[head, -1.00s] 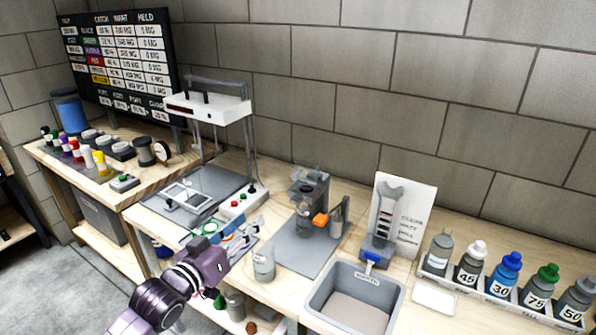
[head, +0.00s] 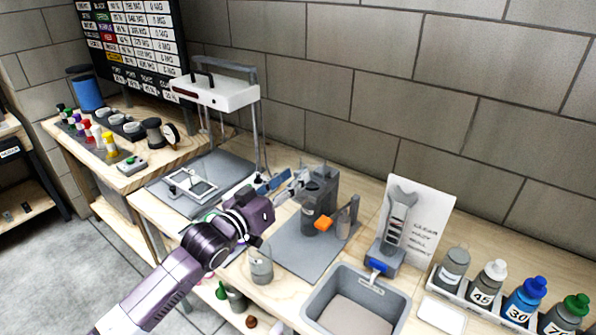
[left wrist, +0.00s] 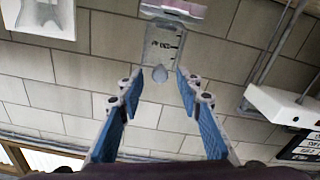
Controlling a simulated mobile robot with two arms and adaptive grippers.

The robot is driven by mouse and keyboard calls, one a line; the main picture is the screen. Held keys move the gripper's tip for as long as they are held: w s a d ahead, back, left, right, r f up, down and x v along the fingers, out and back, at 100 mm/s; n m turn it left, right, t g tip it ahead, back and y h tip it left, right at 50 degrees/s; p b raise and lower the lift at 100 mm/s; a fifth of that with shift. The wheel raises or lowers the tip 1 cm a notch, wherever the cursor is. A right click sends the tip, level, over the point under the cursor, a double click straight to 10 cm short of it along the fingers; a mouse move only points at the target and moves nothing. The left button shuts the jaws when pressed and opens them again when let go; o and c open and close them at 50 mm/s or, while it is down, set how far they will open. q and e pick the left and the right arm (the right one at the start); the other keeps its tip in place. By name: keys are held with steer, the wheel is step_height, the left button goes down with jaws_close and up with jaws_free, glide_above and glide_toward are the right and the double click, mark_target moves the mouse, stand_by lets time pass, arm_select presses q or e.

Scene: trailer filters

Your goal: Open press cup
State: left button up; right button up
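The grey press (head: 322,185) stands on a grey mat at the middle of the bench, with an orange handle (head: 323,223) at its front. A dark cylindrical part of it (head: 309,222) sits below its top; I cannot tell whether the cup is open. My left gripper (head: 280,182) is just left of the press top, apparently empty. In the left wrist view my left gripper (left wrist: 158,78) has its two blue fingers spread apart. A clear and grey part with lettering (left wrist: 163,48) shows beyond the fingertips, apparently the press. My right gripper is not in view.
A clear jar (head: 261,268) stands below my left arm, near the bench edge. A white-topped frame (head: 215,92) stands left of the press. Bottles stand at far right.

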mark_target(312, 172)
arm_select(q)
steer(key=shift+w+d, duration=0.45)
steer(key=shift+w, duration=0.15)
steer(key=shift+w+d, duration=0.2)
steer(key=shift+w, duration=0.1)
steer(key=shift+w+d, duration=0.2)
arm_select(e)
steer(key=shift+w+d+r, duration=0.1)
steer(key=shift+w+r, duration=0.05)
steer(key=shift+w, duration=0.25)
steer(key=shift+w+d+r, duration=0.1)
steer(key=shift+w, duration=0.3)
arm_select(q)
jaws_close()
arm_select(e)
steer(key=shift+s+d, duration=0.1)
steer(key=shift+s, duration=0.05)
